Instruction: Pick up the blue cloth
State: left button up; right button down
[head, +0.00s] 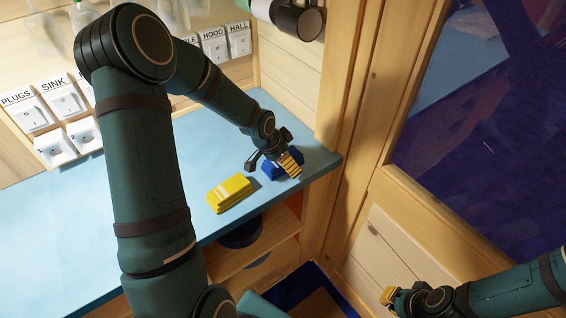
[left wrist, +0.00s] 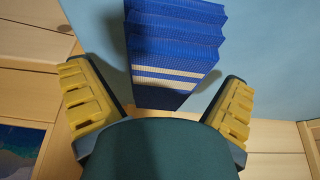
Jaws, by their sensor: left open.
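The blue cloth (head: 269,171) lies folded on the light blue counter (head: 170,206) near its right end, partly hidden by my left gripper (head: 271,163). In the left wrist view the blue cloth (left wrist: 175,45) shows pleated folds and pale stripes. There my left gripper (left wrist: 158,106) is open, with one yellow-padded finger on each side of the cloth's near end. The fingers look apart from the cloth, with nothing held. My right gripper (head: 389,297) is low at the bottom right, away from the counter; its opening cannot be made out.
A folded yellow cloth (head: 230,193) lies on the counter just left of the blue one. Labelled switches (head: 64,98) line the back wall. A wooden post (head: 362,100) and a window stand right of the counter. Open shelves (head: 254,258) are below.

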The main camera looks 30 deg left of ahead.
pick_arm(q)
jog(key=c, duration=0.9)
jog(key=shift+c, duration=0.2)
notch_tip(320, 180, up, 10)
jog(key=shift+r+p, duration=0.1)
jog(key=shift+p, duration=0.75)
jog(key=shift+c, duration=1)
